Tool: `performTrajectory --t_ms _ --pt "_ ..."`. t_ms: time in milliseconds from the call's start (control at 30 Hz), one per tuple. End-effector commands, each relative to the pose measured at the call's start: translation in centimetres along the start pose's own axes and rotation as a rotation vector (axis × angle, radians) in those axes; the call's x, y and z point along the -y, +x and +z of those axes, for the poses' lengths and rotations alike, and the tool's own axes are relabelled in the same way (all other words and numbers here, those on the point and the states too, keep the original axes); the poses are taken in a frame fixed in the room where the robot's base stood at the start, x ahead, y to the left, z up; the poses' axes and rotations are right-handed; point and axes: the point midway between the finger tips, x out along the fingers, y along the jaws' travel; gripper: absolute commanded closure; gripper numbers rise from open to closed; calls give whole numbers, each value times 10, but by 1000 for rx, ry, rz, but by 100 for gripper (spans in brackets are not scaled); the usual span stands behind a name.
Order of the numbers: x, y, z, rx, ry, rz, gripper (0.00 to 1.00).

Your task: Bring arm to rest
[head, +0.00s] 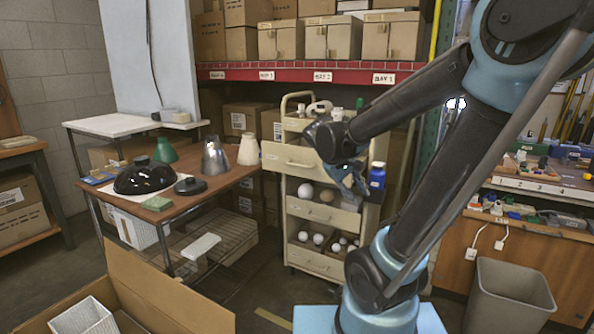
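My arm rises from its blue base at the bottom right, bends at the upper right and reaches back to the left. My gripper (352,184) hangs below the dark wrist, in front of the beige drawer cart. Its fingers are small and partly lost against the cart, so I cannot tell whether they are open or shut. No held object is clear. On the wooden table stand a black lamp shade (145,178), a green shade (165,150), a metallic grey shade (214,158) and a cream shade (248,150). A black disc-like part (190,186) lies among them.
The drawer cart (300,160) holds white bulbs and a blue bottle (377,175). An open cardboard box (150,290) stands at the lower left. A grey bin (510,295) and a workbench (545,190) stand right. Bare floor (265,285) lies between table and cart.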

Motion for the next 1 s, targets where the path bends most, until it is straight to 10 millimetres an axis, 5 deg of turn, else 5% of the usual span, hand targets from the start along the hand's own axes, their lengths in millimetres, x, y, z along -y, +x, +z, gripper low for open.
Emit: performTrajectory --t_ms 500,1000 --pt "49 32 102 -30 241 -324 70" --pt "100 45 138 -90 441 -523 70"
